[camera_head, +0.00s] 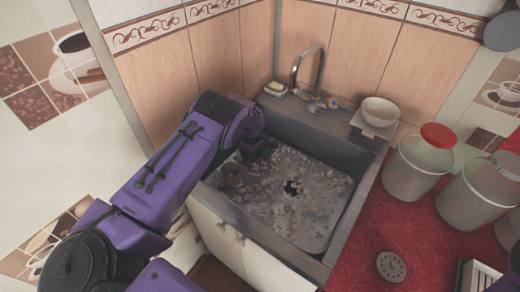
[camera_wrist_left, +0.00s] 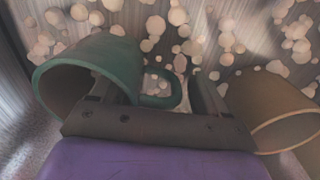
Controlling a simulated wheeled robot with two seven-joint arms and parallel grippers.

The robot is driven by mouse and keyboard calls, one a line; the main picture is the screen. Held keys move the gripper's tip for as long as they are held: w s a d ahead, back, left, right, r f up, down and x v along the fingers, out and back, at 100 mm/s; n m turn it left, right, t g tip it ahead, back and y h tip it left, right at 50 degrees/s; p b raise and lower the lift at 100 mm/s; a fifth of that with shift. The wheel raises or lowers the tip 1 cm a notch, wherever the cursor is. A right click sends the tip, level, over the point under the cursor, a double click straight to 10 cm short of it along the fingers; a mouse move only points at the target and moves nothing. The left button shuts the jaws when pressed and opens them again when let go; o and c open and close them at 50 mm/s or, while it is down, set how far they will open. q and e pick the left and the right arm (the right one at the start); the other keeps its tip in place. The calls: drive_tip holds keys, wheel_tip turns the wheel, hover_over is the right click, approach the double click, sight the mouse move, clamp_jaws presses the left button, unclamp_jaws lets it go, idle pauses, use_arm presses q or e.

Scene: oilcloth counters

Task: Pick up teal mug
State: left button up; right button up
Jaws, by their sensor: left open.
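The teal mug (camera_wrist_left: 92,72) lies on its side in the left of the left wrist view, with its open rim toward the lower left. Its handle (camera_wrist_left: 160,90) extends into the gap between the fingers of my left gripper (camera_wrist_left: 155,98). The left gripper is open, with one finger overlapping the mug's wall in the picture and the other beyond the handle. I cannot tell whether either finger touches. In the head view my left arm reaches down into the sink, and its wrist hides most of the teal mug. My right gripper is not in view.
A brown mug (camera_wrist_left: 285,128) lies close on the right of the left gripper; it also shows in the sink (camera_head: 232,174). The sink (camera_head: 305,232) has a drain and raised rims. A faucet (camera_head: 308,72) and a bowl (camera_head: 380,111) stand behind. Canisters (camera_head: 418,170) are on the red counter.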

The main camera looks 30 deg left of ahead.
use_arm(q)
drive_tip(key=shift+w, duration=0.1)
clamp_jaws()
